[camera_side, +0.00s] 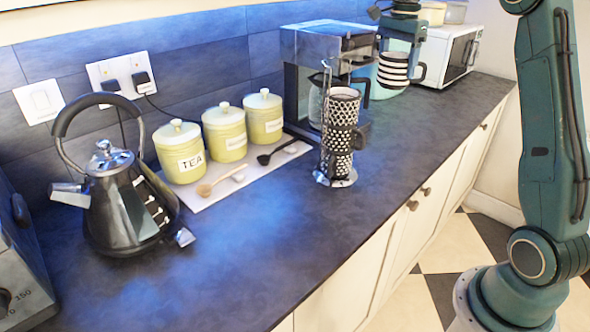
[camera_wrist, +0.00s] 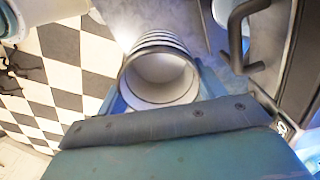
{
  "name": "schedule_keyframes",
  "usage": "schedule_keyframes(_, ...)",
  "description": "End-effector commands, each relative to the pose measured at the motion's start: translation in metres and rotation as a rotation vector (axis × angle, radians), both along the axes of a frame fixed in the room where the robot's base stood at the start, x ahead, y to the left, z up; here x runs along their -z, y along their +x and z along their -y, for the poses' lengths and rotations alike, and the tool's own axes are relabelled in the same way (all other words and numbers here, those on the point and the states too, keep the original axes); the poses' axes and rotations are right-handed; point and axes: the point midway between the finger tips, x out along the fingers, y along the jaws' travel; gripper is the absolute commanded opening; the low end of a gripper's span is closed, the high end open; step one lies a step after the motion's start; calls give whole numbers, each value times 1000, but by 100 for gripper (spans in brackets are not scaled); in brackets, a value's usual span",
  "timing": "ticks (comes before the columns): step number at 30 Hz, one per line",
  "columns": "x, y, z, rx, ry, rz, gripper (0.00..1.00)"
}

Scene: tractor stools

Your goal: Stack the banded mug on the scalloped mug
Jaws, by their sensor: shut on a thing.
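The scalloped mug (camera_side: 343,105), black and white with a dark handle, stands in a wire holder nearer the camera. Another patterned mug (camera_side: 338,160) seems to be below it; the boundary between them is hard to tell.
A coffee machine (camera_side: 315,60) stands behind the wire holder (camera_side: 336,181). Pale green canisters (camera_side: 225,131) and a kettle (camera_side: 122,195) are to the left. A white microwave (camera_side: 452,52) is at the back right. The front of the counter (camera_side: 255,255) is clear.

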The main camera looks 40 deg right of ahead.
Motion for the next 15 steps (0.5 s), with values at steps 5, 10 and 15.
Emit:
schedule_keyframes(5,-26,15,-12,87,-2,5,39)
schedule_keyframes(10,-51,27,-25,179,-2,5,39)
schedule_keyframes(15,-72,35,-38,259,-2,4,39)
